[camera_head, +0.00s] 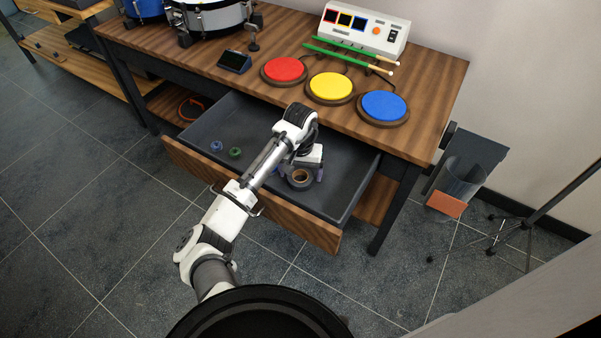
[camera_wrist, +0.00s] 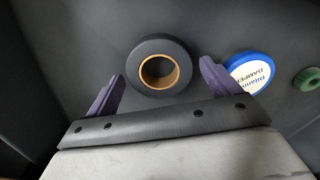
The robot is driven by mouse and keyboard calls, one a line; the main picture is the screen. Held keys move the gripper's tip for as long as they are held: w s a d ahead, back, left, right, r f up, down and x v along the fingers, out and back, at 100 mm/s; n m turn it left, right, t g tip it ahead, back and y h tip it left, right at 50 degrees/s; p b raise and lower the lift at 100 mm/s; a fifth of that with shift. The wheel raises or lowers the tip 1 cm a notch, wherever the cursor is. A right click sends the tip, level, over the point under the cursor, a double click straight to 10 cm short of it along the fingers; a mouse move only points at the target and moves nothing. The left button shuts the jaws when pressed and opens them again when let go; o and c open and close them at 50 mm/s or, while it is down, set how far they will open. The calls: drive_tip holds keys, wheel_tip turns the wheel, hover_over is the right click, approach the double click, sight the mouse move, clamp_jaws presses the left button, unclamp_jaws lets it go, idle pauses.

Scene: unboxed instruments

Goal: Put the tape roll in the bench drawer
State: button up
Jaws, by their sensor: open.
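The tape roll (camera_head: 299,179), dark with a tan core, lies flat on the floor of the open bench drawer (camera_head: 341,190), near its front right part. It also shows in the wrist view (camera_wrist: 143,48). My gripper (camera_wrist: 161,69) is open, with its two purple fingers spread to either side of the tape roll's near edge. I see a gap between the roll and each finger. In the head view my gripper (camera_head: 302,173) is low inside the drawer, just behind the roll.
A blue lettered disc (camera_wrist: 252,74) lies close beside the right finger in the wrist view, with a green piece (camera_wrist: 308,79) beyond. Small blue (camera_head: 216,146) and green (camera_head: 235,152) pieces lie in the drawer's left part. Red, yellow and blue pads (camera_head: 384,105) stand on the benchtop above.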

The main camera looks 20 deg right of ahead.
sight(301, 180)
wheel_tip(301, 180, up, 12)
drive_tip(key=shift+f+p, duration=0.25)
drive_tip(key=shift+p, duration=0.2)
